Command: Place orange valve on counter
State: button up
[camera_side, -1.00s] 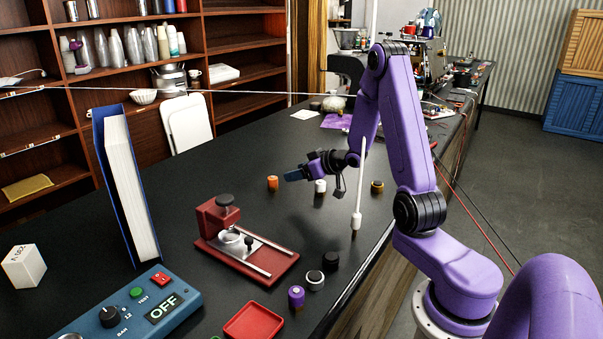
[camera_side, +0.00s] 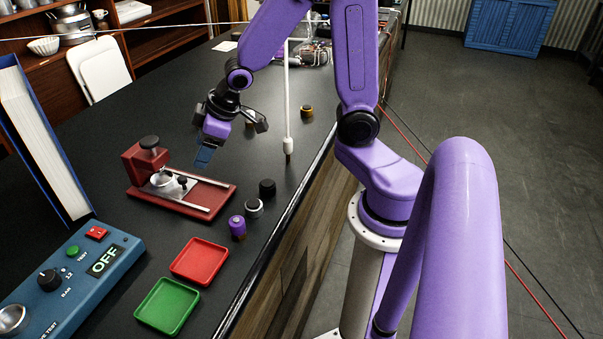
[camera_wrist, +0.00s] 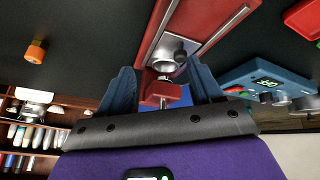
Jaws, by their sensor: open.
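The orange valve (camera_wrist: 36,51) stands on the black counter (camera_wrist: 85,30), at the left of the wrist view and clear of my fingers. In the side view I cannot make it out; my gripper and arm probably cover it. My gripper (camera_side: 204,154) is open above the counter, just behind the red fixture (camera_side: 205,207), fingers pointing down. In the wrist view my gripper's two blue fingers (camera_wrist: 161,78) are spread with nothing held between them. The red fixture and its metal cup (camera_wrist: 162,55) show beyond the gap.
A purple part (camera_side: 237,227) and dark knobs (camera_side: 267,187) stand right of the fixture. A red tray (camera_side: 200,261) and green tray (camera_side: 168,305) lie in front. A blue control box (camera_side: 75,275) reads OFF. A white rod (camera_side: 287,100) stands near the counter's right edge.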

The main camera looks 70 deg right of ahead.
jog(key=s+a+r+n+g, duration=0.1)
jog(key=s+a+n+g, duration=0.1)
jog(key=s, duration=1)
jog(key=s+a+r+n+g+h, duration=0.1)
jog(key=s+a+r+n+g, duration=0.1)
jog(key=s, duration=1)
jog(key=shift+s+a+n+g, duration=0.4)
jog(key=shift+n+g, duration=0.4)
jog(key=shift+n, duration=0.3)
jog(key=shift+w, duration=0.1)
